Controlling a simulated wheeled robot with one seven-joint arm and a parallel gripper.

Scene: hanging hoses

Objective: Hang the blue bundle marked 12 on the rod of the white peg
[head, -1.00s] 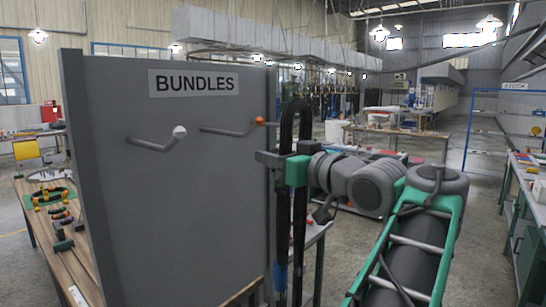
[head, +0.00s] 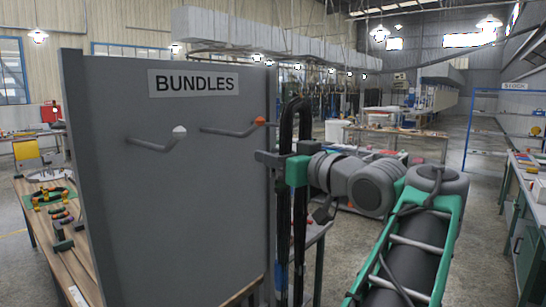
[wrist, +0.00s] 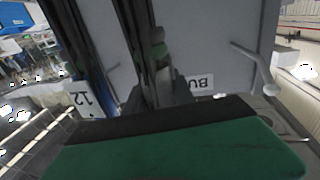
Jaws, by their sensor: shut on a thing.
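The bundle of black hose (head: 304,115) hangs in a long loop from my gripper (head: 284,166), with a bit of blue low down on it. My gripper is shut on it below its top bend, at the right edge of the grey board. In the wrist view the dark hose (wrist: 134,40) runs up from the jaws, and a white tag marked 12 (wrist: 82,98) shows upside down beside it. The white peg (head: 152,145) is a bent grey rod with a white tip, on the board left of my gripper. The bundle is apart from it.
A second rod with an orange tip (head: 232,131) stands between the white peg and my gripper. The grey board (head: 190,220) carries a BUNDLES sign (head: 193,82). A wooden bench (head: 75,262) with small parts lies at the left. The space before the board is clear.

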